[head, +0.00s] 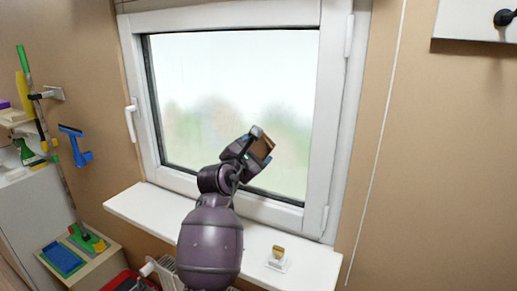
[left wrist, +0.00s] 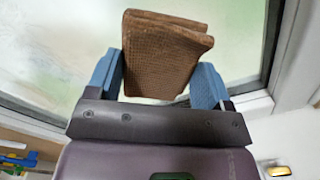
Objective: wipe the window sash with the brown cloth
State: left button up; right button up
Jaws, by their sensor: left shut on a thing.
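The window sash (head: 332,95) is a white frame around a frosted pane; its lower part also shows in the left wrist view (left wrist: 252,103). My left gripper (head: 258,148) is raised in front of the lower right part of the pane. It is shut on the folded brown cloth (left wrist: 163,58), which sits between its two blue fingers in the left wrist view. The cloth (head: 263,147) shows as a small brown patch in the head view. I cannot tell whether the cloth touches the glass. My right gripper is not in view.
A white sill (head: 150,208) runs below the window, with a small yellow-topped item (head: 278,255) at its right. The white window handle (head: 131,118) is on the left. Cleaning tools hang on the left wall above a small cabinet with a blue tray (head: 63,259).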

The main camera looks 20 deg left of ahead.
pick_arm(q)
jog(key=shift+s, duration=0.75)
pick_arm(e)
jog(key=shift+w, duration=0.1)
pick_arm(q)
jog(key=shift+a, duration=0.1)
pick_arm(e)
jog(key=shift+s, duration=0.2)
pick_arm(q)
jog(key=shift+s+a, duration=0.1)
jog(key=shift+s, duration=1.4)
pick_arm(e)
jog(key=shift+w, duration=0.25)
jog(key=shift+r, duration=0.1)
